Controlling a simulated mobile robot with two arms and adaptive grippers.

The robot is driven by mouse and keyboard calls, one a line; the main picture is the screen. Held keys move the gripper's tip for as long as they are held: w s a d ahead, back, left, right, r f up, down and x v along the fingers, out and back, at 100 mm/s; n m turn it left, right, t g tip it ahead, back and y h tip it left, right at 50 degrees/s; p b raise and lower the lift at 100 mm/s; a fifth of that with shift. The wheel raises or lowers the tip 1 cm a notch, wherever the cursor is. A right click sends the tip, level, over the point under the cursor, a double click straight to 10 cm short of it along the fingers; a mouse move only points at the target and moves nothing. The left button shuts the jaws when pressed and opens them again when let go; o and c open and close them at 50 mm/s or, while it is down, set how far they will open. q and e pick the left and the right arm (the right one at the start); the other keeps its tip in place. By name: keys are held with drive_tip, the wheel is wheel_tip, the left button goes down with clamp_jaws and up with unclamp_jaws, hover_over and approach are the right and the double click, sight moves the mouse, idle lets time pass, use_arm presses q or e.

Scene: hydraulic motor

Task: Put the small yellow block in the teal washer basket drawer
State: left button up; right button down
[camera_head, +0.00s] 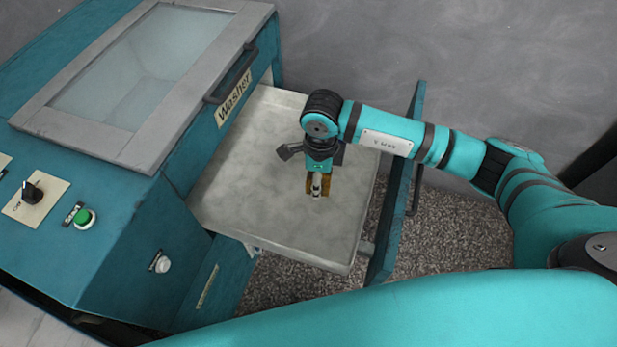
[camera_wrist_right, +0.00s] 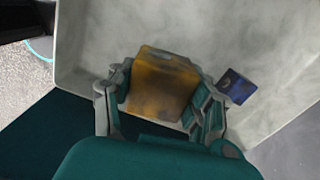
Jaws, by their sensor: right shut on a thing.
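The small yellow block (camera_wrist_right: 160,85) is held between the fingers of my right gripper (camera_head: 317,183). The block also shows in the head view (camera_head: 327,187), partly covered by the gripper, and looks dull amber. My right gripper points down over the open drawer (camera_head: 270,205) of the teal washer (camera_head: 130,235). The drawer is a pale grey tray with a teal front panel (camera_head: 392,215), and it is pulled out to the right. The block is above the tray floor; I cannot tell how large the gap is. My left gripper is not in view.
The washer's glass lid (camera_head: 150,65) is closed. A green button (camera_head: 84,217) and a black knob (camera_head: 32,192) sit on its top. A small dark blue piece (camera_wrist_right: 238,87) shows beside the right finger; I cannot tell what it is. The visible tray floor looks mostly clear.

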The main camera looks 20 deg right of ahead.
drive_tip(key=shift+a+f+m, duration=0.2)
drive_tip(key=shift+f+m, duration=0.7)
drive_tip(key=shift+f, duration=0.05)
hover_over(316, 208)
wheel_tip(316, 208, down, 5)
drive_tip(key=shift+a+f, duration=0.1)
drive_tip(key=shift+f, duration=0.4)
wheel_tip(316, 208, down, 3)
drive_tip(key=shift+f, duration=0.5)
drive_tip(key=c, duration=0.5)
unclamp_jaws()
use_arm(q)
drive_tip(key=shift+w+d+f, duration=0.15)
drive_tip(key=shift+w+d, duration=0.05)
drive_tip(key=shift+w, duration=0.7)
